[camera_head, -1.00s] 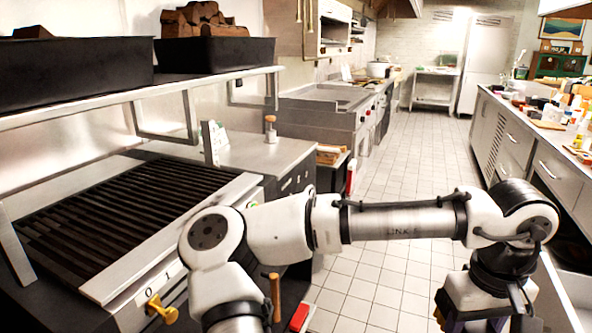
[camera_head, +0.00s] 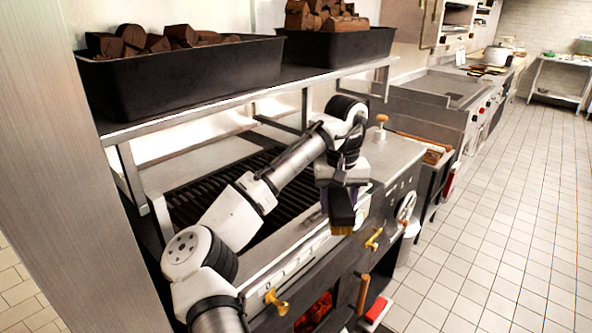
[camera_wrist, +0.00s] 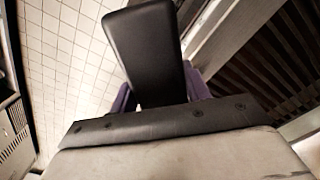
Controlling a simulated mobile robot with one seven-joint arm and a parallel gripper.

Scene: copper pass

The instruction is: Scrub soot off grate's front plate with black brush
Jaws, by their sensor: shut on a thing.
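The black brush (camera_wrist: 148,45) fills the upper middle of the wrist view. My gripper (camera_wrist: 158,92) has purple fingers, one on each side of it, shut on it. In the head view my gripper (camera_head: 343,200) points down at the front edge of the grill. The brush's tan bristles (camera_head: 341,230) show below it, close to the grate's front plate (camera_head: 290,262); I cannot tell whether they touch. The dark barred grate (camera_head: 290,208) lies behind the plate, partly hidden by my arm. I cannot make out soot on the plate.
A shelf (camera_head: 215,112) with black bins (camera_head: 190,80) of brown chunks hangs over the grate. Brass handles (camera_head: 276,301) stick out of the front, above a glowing red opening (camera_head: 315,312). The tiled aisle (camera_head: 490,240) on the right is clear.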

